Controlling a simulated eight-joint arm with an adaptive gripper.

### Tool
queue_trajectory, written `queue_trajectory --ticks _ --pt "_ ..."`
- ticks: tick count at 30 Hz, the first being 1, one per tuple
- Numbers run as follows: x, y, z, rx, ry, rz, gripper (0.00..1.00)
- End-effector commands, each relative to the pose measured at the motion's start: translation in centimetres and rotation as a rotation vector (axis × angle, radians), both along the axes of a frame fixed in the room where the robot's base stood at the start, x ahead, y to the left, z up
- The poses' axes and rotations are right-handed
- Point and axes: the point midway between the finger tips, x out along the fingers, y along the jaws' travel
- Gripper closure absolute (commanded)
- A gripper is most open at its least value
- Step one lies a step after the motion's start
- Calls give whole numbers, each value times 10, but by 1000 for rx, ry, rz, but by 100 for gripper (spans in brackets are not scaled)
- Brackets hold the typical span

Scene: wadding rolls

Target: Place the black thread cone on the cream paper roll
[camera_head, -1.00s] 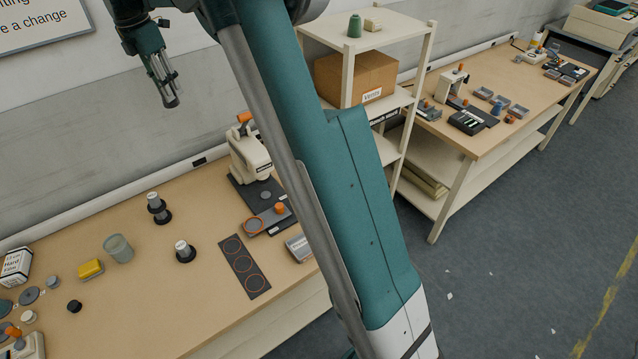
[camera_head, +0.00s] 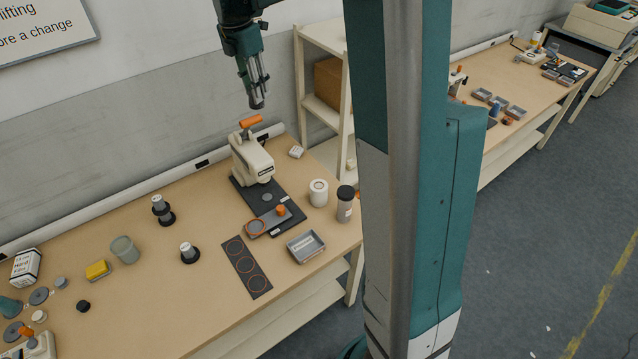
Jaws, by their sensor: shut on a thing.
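My gripper (camera_head: 257,100) hangs at the upper middle, pointing down, above and behind the cream press on the bench. Its fingers are close together on a small dark thing at their tips. It may be the black thread cone, but it is too small and covered by the fingers to be sure. A short cream roll (camera_head: 318,186), which looks like the cream paper roll, stands upright on the bench to the right of the press. My gripper is well above it and to its left, apart from it.
The cream press (camera_head: 252,160) with an orange handle stands near the gripper. A dark-lidded cup (camera_head: 345,206) is close beside the roll. A grey tray (camera_head: 306,246), black-based spools (camera_head: 189,253) and a clear jar (camera_head: 124,249) stand on the bench. My arm hides part of the shelf.

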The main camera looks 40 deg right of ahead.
Motion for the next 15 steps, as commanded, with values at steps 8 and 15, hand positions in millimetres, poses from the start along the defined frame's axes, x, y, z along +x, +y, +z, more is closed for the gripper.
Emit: queue_trajectory --ticks 8,15 --pt "-66 -52 0 0 0 -50 87" --pt "-120 -85 -4 0 0 -88 87"
